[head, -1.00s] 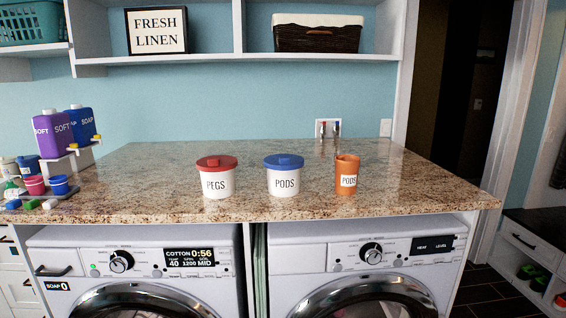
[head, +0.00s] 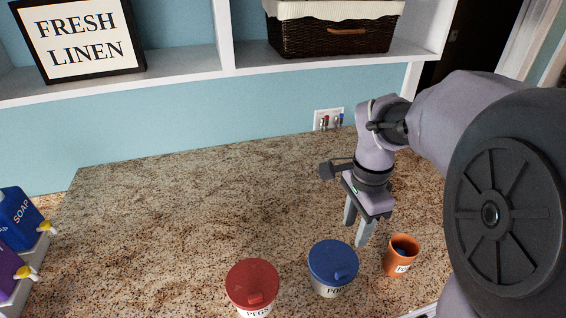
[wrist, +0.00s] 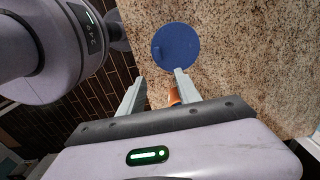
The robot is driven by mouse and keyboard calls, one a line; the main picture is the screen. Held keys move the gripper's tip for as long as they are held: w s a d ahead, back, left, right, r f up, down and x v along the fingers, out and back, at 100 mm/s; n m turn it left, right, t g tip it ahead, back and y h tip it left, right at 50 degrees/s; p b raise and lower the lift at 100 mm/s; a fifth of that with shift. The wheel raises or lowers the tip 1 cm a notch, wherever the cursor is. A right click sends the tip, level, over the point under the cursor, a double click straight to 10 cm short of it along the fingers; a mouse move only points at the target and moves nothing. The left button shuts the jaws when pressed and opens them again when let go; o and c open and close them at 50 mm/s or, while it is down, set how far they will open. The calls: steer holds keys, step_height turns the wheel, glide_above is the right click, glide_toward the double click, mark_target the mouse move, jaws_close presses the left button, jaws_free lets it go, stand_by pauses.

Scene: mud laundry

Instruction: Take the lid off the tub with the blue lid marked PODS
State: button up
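The white tub (head: 330,291) marked PODS stands on the counter with its blue lid (head: 333,260) on top. The lid has a small raised knob. In the wrist view the blue lid (wrist: 176,46) lies beyond my fingertips. My gripper (head: 356,236) points down above the counter, behind and to the right of the lid, apart from it. In the wrist view my gripper (wrist: 160,82) has its two fingers spread with nothing between them touching either one.
A tub with a red lid (head: 252,284) marked PEGS stands to the left. An orange cup (head: 401,256) stands close on the right. SOAP bottles (head: 18,220) are at the far left. The counter (head: 190,210) behind the tubs is clear. A shelf (head: 200,75) hangs above.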

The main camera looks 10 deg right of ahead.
glide_above(343, 273)
steer(key=s+d, duration=0.1)
step_height(343, 273, down, 6)
steer(key=f, duration=0.6)
steer(key=w+a+f, duration=0.1)
steer(key=f, duration=0.3)
steer(key=shift+b, duration=0.3)
steer(key=shift+w+f, duration=0.1)
steer(key=shift+w, duration=0.1)
steer(key=shift+s, duration=0.15)
steer(key=shift+c, duration=0.9)
jaws_close()
